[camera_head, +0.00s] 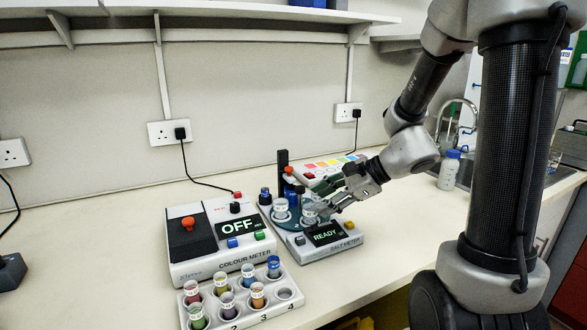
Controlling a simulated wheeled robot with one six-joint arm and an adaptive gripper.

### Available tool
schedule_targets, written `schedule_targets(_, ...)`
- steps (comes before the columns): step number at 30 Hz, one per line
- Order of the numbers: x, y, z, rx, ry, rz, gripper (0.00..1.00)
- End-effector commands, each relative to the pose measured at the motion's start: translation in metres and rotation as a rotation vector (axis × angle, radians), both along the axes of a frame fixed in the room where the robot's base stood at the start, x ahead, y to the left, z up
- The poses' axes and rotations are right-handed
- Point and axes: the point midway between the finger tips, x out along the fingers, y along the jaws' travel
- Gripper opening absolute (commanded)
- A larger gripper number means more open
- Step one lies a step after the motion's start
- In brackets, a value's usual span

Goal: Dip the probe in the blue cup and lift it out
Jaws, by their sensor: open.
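The salt meter (349,243) sits mid-bench, its display reading READY. Its round teal platform (295,222) holds pale cups, one (281,206) at the left and one (310,213) by my fingers. A dark upright post (283,172) stands behind them. I cannot pick out the probe for certain. A blue-topped cup (273,265) stands in the white rack (262,315); a dark blue vessel (265,196) stands at the meter's left edge. Which one is the blue cup is unclear. My gripper (326,202) is open, low over the platform's right side; its fingers partly hide what is there.
The colour meter (218,263), display OFF, stands left of the salt meter. The rack in front holds several coloured cups. A colour chart (333,166) is behind my gripper. The bench front right is clear.

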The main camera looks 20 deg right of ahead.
Motion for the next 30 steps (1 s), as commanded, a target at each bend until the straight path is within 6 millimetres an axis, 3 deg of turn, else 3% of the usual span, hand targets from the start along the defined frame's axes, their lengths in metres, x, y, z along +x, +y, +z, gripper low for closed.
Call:
schedule_targets(3, 0.053, 0.003, 0.013, 0.212, 0.053, -0.282, 0.43)
schedule_targets(8, 0.098, -0.001, 0.044, 0.434, 0.082, -0.537, 0.43)
schedule_targets(14, 0.11, -0.001, 0.047, 0.527, 0.14, -0.627, 0.43)
schedule_targets(24, 0.15, 0.028, 0.026, 0.526, 0.141, -0.624, 0.43)
schedule_targets(30, 0.164, 0.036, 0.02, 0.524, 0.139, -0.624, 0.43)
